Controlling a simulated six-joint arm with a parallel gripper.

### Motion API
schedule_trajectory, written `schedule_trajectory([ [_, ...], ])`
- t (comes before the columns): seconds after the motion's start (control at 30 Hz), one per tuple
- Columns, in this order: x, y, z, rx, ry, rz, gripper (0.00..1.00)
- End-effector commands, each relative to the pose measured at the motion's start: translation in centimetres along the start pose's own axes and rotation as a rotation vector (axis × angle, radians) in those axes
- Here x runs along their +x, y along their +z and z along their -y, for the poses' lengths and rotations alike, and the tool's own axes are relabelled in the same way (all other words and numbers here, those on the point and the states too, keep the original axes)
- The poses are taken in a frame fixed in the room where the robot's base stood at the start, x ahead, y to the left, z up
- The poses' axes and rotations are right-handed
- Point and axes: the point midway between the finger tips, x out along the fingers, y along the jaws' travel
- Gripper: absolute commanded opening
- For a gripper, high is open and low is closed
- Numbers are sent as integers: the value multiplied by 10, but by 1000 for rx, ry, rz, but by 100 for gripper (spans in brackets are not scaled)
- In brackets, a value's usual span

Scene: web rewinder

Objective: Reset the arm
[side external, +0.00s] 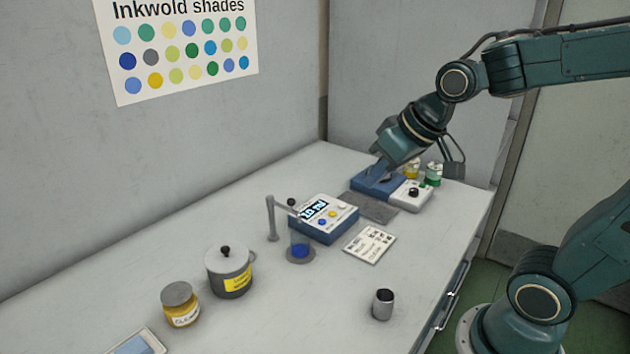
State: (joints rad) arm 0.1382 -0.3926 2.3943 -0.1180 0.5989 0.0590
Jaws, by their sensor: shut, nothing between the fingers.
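My gripper (378,172) is at the far end of the bench, low over a blue device (366,187). Its fingers are small and partly blend with the device in this view. They are shut with nothing between them. I cannot tell whether the fingertips touch the device. My arm reaches in from the right and bends down to the gripper.
The bench (150,260) holds a blue-and-white display unit (338,208), a beaker with blue liquid (300,247), a lidded pot (230,278), an amber jar (181,310), a metal cup (382,305) and a printed card (370,244).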

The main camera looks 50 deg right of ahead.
Motion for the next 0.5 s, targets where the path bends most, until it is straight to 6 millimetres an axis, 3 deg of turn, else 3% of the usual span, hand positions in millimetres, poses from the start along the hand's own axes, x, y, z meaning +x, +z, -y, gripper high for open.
schedule_trajectory([
  [0.2, -34, 39, 6, -59, 16, 19, 0],
  [0.5, -60, 80, 6, -104, 28, 45, 0],
])
